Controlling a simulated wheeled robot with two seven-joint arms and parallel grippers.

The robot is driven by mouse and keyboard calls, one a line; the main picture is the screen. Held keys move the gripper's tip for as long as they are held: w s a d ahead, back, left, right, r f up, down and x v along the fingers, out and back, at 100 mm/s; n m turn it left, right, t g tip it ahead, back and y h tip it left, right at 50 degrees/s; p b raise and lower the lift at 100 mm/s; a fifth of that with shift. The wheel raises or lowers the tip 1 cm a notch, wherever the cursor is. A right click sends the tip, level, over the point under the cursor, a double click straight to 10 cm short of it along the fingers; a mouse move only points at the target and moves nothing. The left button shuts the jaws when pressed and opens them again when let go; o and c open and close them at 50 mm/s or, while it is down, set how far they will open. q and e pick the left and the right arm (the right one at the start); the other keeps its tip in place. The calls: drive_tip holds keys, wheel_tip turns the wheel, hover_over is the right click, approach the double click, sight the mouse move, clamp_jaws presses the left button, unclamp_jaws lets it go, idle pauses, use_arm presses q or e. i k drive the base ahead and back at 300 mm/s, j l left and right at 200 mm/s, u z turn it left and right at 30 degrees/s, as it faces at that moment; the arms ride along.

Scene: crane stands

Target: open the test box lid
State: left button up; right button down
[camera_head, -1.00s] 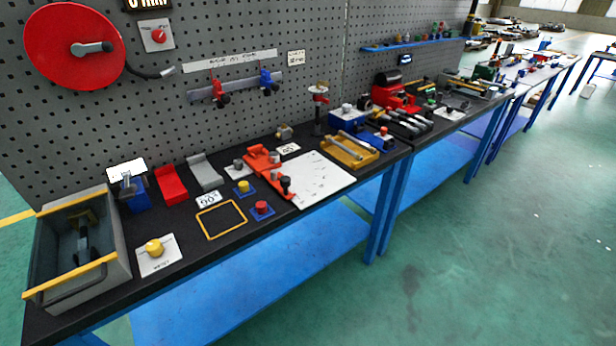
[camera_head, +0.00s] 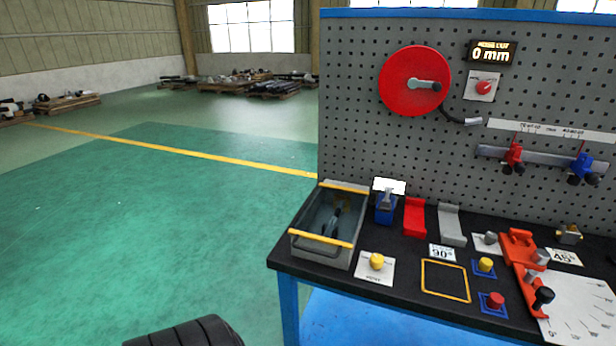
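The test box (camera_head: 309,250) is a grey box with yellow strips along its back and front top edges. It stands at the left end of the black bench top. A dark curved handle (camera_head: 318,247) shows at its front edge. A dark device with a yellowish part (camera_head: 336,220) is visible inside. The lid seems to be a clear panel lying shut between the yellow strips, but I cannot tell for sure. Neither of my grippers is in view. A dark ribbed part, probably of my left arm, shows at the bottom left, well short of the bench.
A yellow button on a white plate (camera_head: 377,261) sits right of the box. A blue stand (camera_head: 385,208), a red bracket (camera_head: 414,218) and a grey bracket (camera_head: 451,225) stand behind it. The pegboard (camera_head: 350,110) rises behind. Green floor left of the bench is open.

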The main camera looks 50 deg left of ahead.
sight(341, 245)
drive_tip(key=u, duration=1.6)
drive_tip(key=k+j, duration=0.05)
